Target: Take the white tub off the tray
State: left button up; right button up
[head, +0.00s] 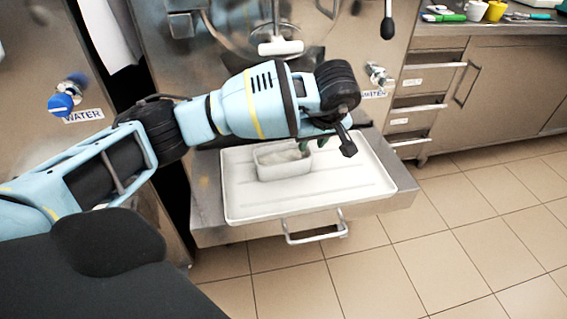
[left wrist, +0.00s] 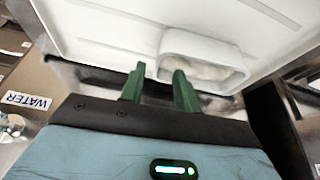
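The white tub (head: 284,169), a small open rectangular container, stands upright on the white tray (head: 350,188), left of its middle. Something pale seems to lie in the tub. My left gripper (head: 312,145) is above the tray at the tub's right end, with its green fingers partly hidden by the wrist. In the left wrist view the two green fingers (left wrist: 159,80) stand apart with nothing between them. The tub (left wrist: 203,70) shows just beyond the right-hand finger, and the gripper does not hold it. My right gripper is in neither view.
The tray rests on a metal shelf (head: 400,199) with a handle (head: 315,232) below its front. A freezer front with a blue water knob (head: 61,105) is at left. A counter with yellow cups (head: 495,11) is at the back right. The tray's right part is bare.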

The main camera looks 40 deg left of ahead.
aim_at(310, 149)
pick_arm(q)
jog(key=shift+b+x, duration=0.4)
jog(key=shift+x, duration=2.4)
jog(key=shift+w+r, duration=0.1)
jog(key=shift+w, duration=0.1)
grip_shut()
